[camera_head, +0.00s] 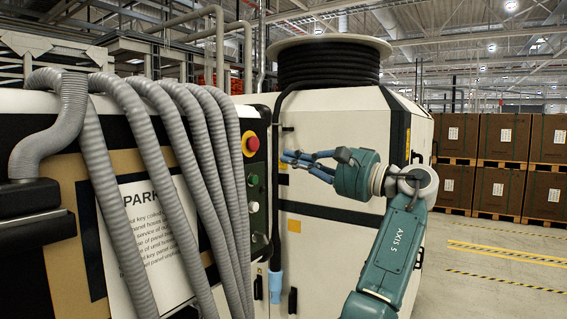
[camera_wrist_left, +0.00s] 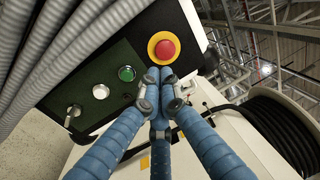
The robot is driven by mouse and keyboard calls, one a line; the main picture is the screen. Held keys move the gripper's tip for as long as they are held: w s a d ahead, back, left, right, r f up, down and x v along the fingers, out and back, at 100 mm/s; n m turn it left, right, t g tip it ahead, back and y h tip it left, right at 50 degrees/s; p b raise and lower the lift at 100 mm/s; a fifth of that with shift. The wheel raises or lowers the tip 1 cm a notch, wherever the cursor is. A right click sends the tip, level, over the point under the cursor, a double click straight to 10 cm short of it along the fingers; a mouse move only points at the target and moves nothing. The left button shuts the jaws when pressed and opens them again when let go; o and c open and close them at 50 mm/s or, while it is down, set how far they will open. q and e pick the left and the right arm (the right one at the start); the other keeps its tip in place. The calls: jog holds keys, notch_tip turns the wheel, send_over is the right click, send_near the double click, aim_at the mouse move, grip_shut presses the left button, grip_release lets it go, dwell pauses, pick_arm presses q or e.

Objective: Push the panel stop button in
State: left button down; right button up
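The red stop button (camera_head: 252,143) sits on a yellow ring at the top of the dark panel on the hose-covered cabinet. It also shows at the top centre of the left wrist view (camera_wrist_left: 165,49). My left gripper (camera_head: 291,158) has blue fingers and is right of the button in the head view, pointing left, with a gap between the tips and the button. In the left wrist view the fingertips (camera_wrist_left: 160,78) are together with nothing between them, just below the button's yellow ring. My right gripper is in neither view.
Below the button are a green button (camera_wrist_left: 126,73), a white button (camera_wrist_left: 101,91) and a selector switch (camera_wrist_left: 73,112). Grey hoses (camera_head: 150,150) hang left of the panel. A pale cabinet (camera_head: 345,120) with a black hose reel (camera_head: 328,62) stands behind my gripper.

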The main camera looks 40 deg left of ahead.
pick_arm(q)
jog(key=b+v, duration=0.1)
jog(key=v, duration=0.4)
jog(key=shift+d, duration=0.15)
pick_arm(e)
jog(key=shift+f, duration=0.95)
pick_arm(q)
jog(key=shift+d+r, duration=0.1)
jog(key=shift+d, duration=0.05)
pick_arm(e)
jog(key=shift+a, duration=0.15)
